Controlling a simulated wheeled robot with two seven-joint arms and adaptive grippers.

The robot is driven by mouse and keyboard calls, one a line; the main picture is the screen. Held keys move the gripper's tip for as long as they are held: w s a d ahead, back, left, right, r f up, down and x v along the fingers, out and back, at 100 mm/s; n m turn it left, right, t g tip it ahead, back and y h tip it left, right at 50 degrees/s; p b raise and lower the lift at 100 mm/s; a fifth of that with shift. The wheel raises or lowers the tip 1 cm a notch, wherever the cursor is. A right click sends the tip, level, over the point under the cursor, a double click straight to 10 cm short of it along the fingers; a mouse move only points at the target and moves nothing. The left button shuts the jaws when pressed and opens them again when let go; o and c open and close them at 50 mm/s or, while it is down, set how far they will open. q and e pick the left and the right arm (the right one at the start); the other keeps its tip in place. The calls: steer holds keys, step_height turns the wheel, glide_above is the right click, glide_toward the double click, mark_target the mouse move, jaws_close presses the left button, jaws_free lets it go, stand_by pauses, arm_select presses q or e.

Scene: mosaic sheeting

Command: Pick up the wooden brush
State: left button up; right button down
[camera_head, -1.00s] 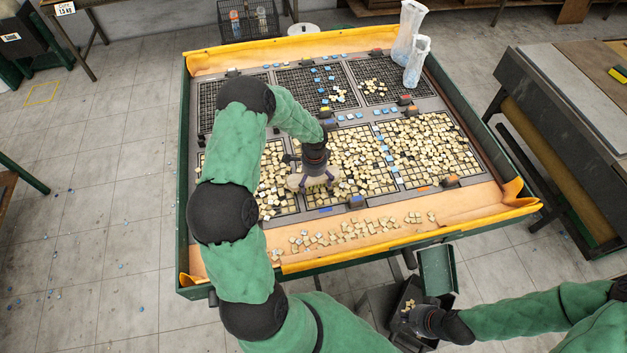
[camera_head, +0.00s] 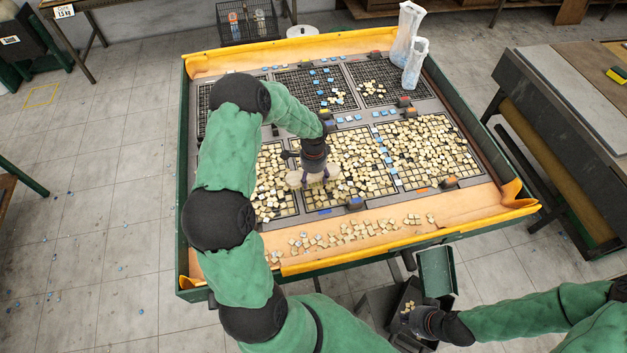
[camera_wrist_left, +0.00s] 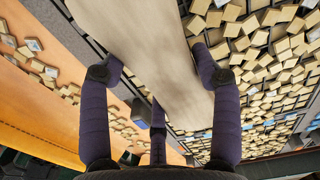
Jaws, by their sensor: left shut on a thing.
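The wooden brush shows as a pale, smooth wooden body (camera_wrist_left: 150,50) filling the upper middle of the left wrist view. In the head view its pale ends (camera_head: 293,179) show on both sides of my left gripper (camera_head: 313,181). The purple fingers of my left gripper (camera_wrist_left: 158,100) are closed on its sides. It is over the tile-covered lower grids; I cannot tell how high. The underside of the brush is hidden. My right gripper (camera_head: 418,319) is at the lower right, by a dark bin with a few tiles; its fingers are too small to read.
The table (camera_head: 470,205) has an orange rim and gridded trays with many loose beige tiles and some blue ones. Clear plastic bags (camera_head: 415,62) stand at its back right corner. A green tray (camera_head: 437,270) is near my right gripper. A workbench (camera_head: 565,90) stands at the right.

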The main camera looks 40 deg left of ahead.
arm_select(q)
steer(key=s+d+r, duration=0.9)
steer(key=d+r, duration=0.1)
steer(key=shift+s+d+p, duration=0.15)
steer(key=shift+d+p, duration=0.15)
steer(key=o, duration=0.7)
steer(key=shift+c, duration=0.2)
steer(key=c, duration=0.5)
